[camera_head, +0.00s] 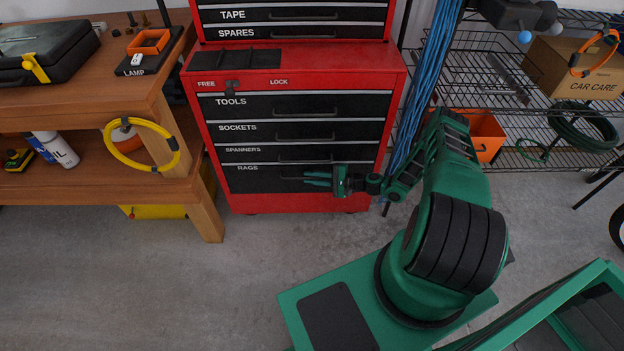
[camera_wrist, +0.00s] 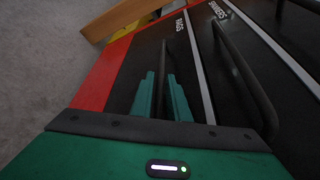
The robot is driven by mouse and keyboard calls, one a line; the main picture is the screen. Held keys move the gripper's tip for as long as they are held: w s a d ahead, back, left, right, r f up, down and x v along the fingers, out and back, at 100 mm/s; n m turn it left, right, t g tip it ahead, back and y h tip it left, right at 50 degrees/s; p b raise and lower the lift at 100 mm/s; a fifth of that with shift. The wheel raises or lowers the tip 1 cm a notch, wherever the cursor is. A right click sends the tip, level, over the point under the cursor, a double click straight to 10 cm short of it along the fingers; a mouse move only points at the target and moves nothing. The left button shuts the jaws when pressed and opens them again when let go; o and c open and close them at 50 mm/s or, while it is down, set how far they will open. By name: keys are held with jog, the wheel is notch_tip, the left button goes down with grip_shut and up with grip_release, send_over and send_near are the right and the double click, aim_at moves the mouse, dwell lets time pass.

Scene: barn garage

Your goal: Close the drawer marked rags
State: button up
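The drawer marked rags (camera_head: 262,182) is the bottom black drawer of the red tool cabinet. Its front looks close to flush with the drawers above; I cannot tell whether a small gap remains. My gripper (camera_head: 316,179) is at this drawer's front, by the handle. In the wrist view, the green fingers of my gripper (camera_wrist: 163,92) are apart, one on each side of the dark bar handle (camera_wrist: 184,62) of the rags drawer (camera_wrist: 137,62). I cannot tell whether they touch it.
The spanners drawer (camera_head: 245,156) with its own bar handle is just above. A wooden workbench (camera_head: 205,215) stands left of the cabinet, a wire shelf with a box (camera_head: 577,75) and orange bin (camera_head: 487,132) to the right. Grey floor (camera_head: 255,255) before the cabinet is clear.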

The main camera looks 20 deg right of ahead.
jog(key=v, duration=1)
jog(key=shift+s+d, duration=0.2)
jog(key=shift+d, duration=0.1)
